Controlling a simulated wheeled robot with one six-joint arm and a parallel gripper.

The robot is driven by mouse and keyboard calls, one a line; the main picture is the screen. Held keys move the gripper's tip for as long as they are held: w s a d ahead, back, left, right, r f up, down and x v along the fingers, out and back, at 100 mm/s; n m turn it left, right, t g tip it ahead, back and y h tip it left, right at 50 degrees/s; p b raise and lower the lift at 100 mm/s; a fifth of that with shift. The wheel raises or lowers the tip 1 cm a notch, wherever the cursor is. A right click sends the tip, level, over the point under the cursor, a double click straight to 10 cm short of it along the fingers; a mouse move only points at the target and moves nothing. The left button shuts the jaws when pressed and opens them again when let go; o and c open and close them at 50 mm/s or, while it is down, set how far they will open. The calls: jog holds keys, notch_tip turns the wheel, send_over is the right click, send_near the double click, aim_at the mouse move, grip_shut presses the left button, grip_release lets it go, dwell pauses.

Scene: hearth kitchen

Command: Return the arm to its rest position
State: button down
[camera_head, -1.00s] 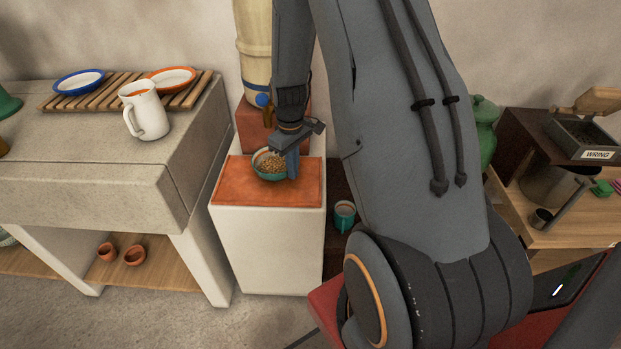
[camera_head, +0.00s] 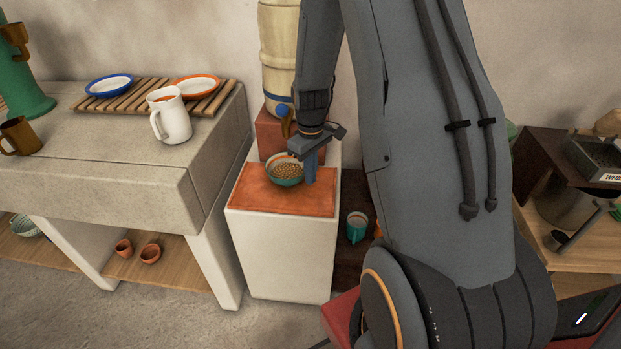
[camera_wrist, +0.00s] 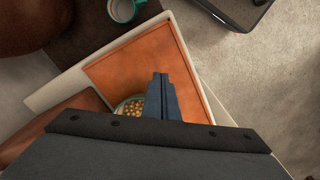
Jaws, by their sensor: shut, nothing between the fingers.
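My gripper (camera_head: 310,167) is shut and empty, pointing down beside the right edge of a teal bowl (camera_head: 287,181) filled with tan, bead-like pieces. The bowl stands on the orange top (camera_head: 262,196) of a white block. In the wrist view my gripper (camera_wrist: 160,78) shows its fingers together over the orange top (camera_wrist: 132,65), and the bowl (camera_wrist: 128,108) is partly hidden behind them. I cannot tell whether the fingers touch the bowl. My arm rises up and hides part of the back wall.
A stone counter (camera_head: 120,165) at left holds a white jug (camera_head: 172,122), a slatted rack (camera_head: 135,98) with plates, and a brown mug (camera_head: 19,137). A tan cylinder (camera_head: 279,50) stands behind the bowl. A teal mug (camera_head: 356,226) sits low at right; it also shows in the wrist view (camera_wrist: 122,10).

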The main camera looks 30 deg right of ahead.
notch_tip(320, 180, up, 7)
jog(key=shift+s+d, duration=0.15)
jog(key=shift+d, duration=0.25)
